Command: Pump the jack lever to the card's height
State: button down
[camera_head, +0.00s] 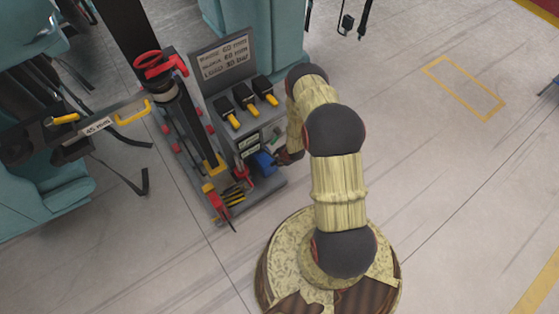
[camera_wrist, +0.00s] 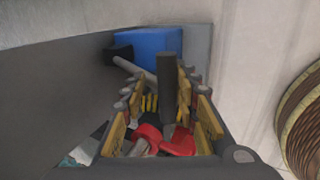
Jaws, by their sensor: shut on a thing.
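The blue jack (camera_head: 263,161) sits low at the front of the grey stand. My gripper (camera_head: 288,157) is just right of it, partly hidden by my arm. In the wrist view the blue jack body (camera_wrist: 155,50) is beyond the fingers, with a grey rod (camera_wrist: 128,67) in front. A black lever grip (camera_wrist: 166,85) stands between the two fingers of my gripper (camera_wrist: 160,110), which is shut on it. The card (camera_head: 225,62) is a grey board with several lines of text at the back of the stand; the lines seem to give heights in mm, hard to read exactly.
Several yellow-handled black switches (camera_head: 244,97) sit below the card. A red handwheel (camera_head: 160,64) tops a dark post at left. A lap bar with a "45 mm" label (camera_head: 96,127) and teal seats (camera_head: 45,205) are further left. Red and yellow tools (camera_head: 228,197) stand front-left. Floor at right is clear.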

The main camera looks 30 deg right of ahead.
jog(key=w+r, duration=0.2)
jog(key=shift+w+r, duration=0.2)
jog(key=shift+w, duration=0.15)
jog(key=shift+w+r, duration=0.1)
jog(key=shift+w, duration=0.15)
jog(key=c, duration=1.7)
grip_release()
jog(key=shift+a, duration=0.15)
jog(key=o, duration=0.4)
jog(key=shift+f, duration=0.2)
jog(key=shift+o, duration=0.3)
jog(key=shift+s, duration=0.25)
